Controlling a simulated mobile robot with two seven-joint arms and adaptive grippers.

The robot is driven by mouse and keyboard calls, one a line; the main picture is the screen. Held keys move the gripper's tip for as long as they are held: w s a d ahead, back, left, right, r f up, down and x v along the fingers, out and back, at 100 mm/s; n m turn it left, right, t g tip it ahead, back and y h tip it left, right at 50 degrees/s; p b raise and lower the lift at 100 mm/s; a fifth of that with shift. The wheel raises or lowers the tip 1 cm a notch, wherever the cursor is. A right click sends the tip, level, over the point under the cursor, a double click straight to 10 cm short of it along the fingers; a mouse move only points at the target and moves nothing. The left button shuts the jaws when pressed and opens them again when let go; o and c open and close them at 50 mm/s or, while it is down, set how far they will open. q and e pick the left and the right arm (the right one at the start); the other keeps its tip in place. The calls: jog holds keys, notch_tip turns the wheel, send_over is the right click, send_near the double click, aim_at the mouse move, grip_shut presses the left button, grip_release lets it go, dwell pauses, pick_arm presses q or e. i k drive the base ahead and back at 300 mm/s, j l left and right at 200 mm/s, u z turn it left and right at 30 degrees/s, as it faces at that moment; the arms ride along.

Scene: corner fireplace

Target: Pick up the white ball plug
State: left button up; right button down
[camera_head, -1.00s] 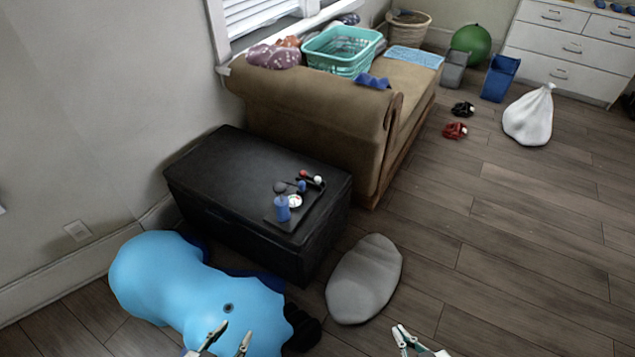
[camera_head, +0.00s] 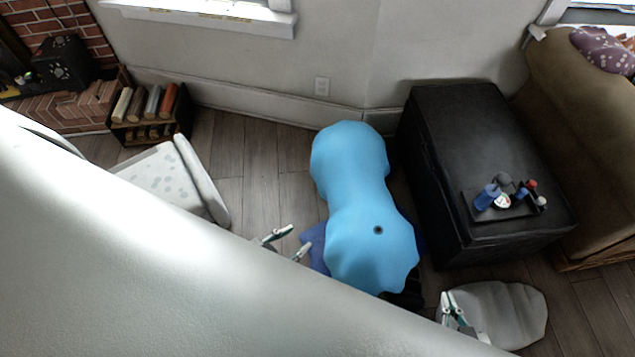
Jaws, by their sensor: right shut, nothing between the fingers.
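A small white ball-like end (camera_head: 542,202), which may be the white ball plug, shows at the right edge of a dark tray (camera_head: 481,214) on the black ottoman (camera_head: 455,115). It is too small to identify surely. A white round piece (camera_head: 503,201), a blue bottle (camera_head: 486,197) and a red-topped item (camera_head: 532,185) are on the tray too. My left gripper (camera_head: 301,236) is open and empty, left of the blue inflatable shape and far from the tray. My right gripper (camera_head: 452,308) is shut and empty, in front of the grey cushion, below and left of the tray.
The large blue inflatable shape (camera_head: 360,200) lies left of the ottoman. A grey cushion (camera_head: 510,310) lies on the floor in front. A large white surface hides the lower left.

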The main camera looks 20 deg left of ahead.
aim_at(541, 201)
jog(key=u, duration=0.35)
jog(key=z, duration=1.35)
jog(key=k, duration=0.25)
jog(key=k+u, duration=0.1)
jog(key=u, duration=0.35)
jog(key=k+u, duration=0.1)
jog(key=u, duration=0.35)
jog(key=i+l+u, duration=0.15)
jog(key=l+u, duration=0.3)
jog(key=i+l+u, duration=0.1)
jog(key=l+u, duration=0.15)
jog(key=u, duration=0.2)
jog(key=l+u, duration=0.45)
jog(key=l, duration=0.5)
jog(key=l+u, duration=0.1)
jog(key=l, duration=0.35)
jog(key=k+l+u, duration=0.15)
jog(key=l, duration=0.35)
